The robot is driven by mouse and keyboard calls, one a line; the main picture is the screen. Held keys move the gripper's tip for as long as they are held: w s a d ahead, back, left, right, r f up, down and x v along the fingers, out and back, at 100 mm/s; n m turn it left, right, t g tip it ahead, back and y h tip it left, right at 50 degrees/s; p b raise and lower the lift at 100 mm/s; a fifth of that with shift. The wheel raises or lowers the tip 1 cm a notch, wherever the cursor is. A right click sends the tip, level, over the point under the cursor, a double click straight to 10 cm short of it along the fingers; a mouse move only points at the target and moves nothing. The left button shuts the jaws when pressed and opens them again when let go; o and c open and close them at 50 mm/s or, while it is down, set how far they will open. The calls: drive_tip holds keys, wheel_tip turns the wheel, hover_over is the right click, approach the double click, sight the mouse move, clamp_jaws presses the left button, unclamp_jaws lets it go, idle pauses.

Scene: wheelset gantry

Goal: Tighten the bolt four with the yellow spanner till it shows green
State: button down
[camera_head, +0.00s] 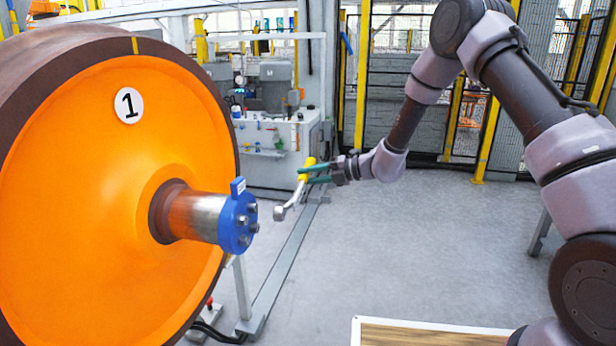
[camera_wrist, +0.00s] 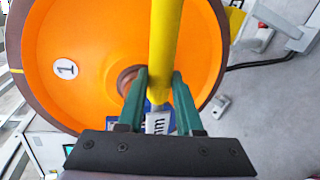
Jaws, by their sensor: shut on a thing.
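My gripper (camera_head: 308,172) is shut on the yellow spanner (camera_head: 307,166) and holds it in the air right of the wheel's hub. The spanner's pale shaft slants down left to a grey head (camera_head: 280,213), which looks apart from the bolts. The blue hub cap (camera_head: 238,222) carries several dark grey bolts (camera_head: 253,227) on its face; I cannot tell which is bolt four, and none shows green. In the wrist view the yellow handle (camera_wrist: 165,50) runs between my green fingers (camera_wrist: 160,78) and largely hides the blue cap behind.
The large orange wheel (camera_head: 110,200), marked 1, fills the left. A wood-topped table (camera_head: 430,335) edges in at the bottom. A grey workbench (camera_head: 275,150) with tools stands behind. A floor rail (camera_head: 285,265) runs below the spanner; open floor (camera_head: 420,240) lies to the right.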

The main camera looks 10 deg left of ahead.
drive_tip(key=shift+a+r, duration=0.25)
drive_tip(key=shift+r, duration=0.2)
drive_tip(key=s+r+n, duration=0.1)
drive_tip(key=r, duration=0.1)
drive_tip(key=s+r+n+t, duration=0.1)
drive_tip(key=r, duration=0.1)
drive_tip(key=s+r+n, duration=0.1)
drive_tip(key=r, duration=0.1)
drive_tip(key=shift+a+n+t, duration=0.3)
drive_tip(key=shift+a+t, duration=0.05)
drive_tip(key=shift+t, duration=0.05)
drive_tip(key=s+a+r+n+t+y, duration=0.1)
drive_tip(key=s+a+r+n, duration=0.2)
drive_tip(key=s+r+n, duration=0.1)
drive_tip(key=shift+s+a+r+t, duration=0.3)
drive_tip(key=shift+s+a+r, duration=0.05)
drive_tip(key=shift+s+r, duration=0.25)
drive_tip(key=shift+r, duration=0.15)
idle(0.3)
